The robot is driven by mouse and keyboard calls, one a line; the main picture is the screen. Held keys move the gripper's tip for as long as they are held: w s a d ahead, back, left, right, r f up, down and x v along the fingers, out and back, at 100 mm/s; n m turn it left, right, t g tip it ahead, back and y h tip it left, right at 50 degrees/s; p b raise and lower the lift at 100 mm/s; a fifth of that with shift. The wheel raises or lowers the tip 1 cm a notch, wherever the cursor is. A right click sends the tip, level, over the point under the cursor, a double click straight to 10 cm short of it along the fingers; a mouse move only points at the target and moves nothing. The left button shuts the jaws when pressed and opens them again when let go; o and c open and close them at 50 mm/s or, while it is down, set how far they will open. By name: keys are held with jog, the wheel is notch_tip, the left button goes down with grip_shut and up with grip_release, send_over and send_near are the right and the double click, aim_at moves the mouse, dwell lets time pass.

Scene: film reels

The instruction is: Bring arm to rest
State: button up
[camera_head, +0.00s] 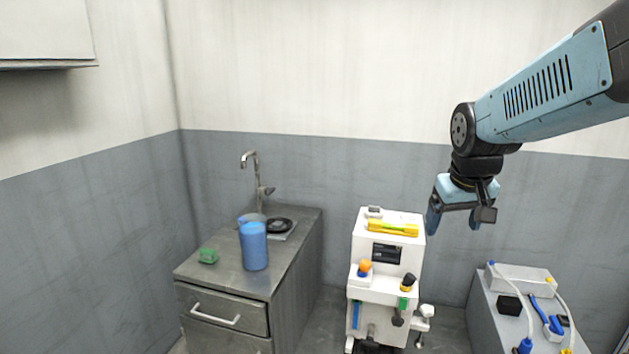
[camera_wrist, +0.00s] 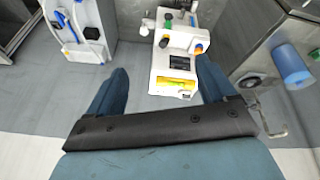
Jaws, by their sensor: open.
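My arm reaches in from the upper right in the head view. My gripper (camera_head: 455,222) hangs fingers down, high in front of the grey wall and above and to the right of the white machine (camera_head: 385,265). The gripper is open and nothing shows between its fingers. In the wrist view the two blue fingers (camera_wrist: 160,90) stand wide apart, with the white machine (camera_wrist: 178,62) seen well beyond them. The gripper touches nothing that I can see.
A metal sink cabinet (camera_head: 235,275) stands left, bearing a blue cylinder (camera_head: 254,246), a green sponge (camera_head: 208,256) and a faucet (camera_head: 251,172). A yellow item (camera_head: 393,229) lies on the machine. A grey bench (camera_head: 485,312) with tools is at lower right. A wall cabinet (camera_head: 45,35) hangs upper left.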

jog(key=s+a+r, duration=0.1)
jog(key=s, duration=0.5)
jog(key=s+a+r+t+y, duration=0.1)
jog(key=s+a, duration=0.1)
jog(key=s, duration=0.4)
jog(key=shift+a+r+m+t, duration=0.25)
jog(key=shift+r+m+t, duration=0.05)
jog(key=shift+r, duration=0.05)
jog(key=shift+c, duration=0.2)
dwell(0.8)
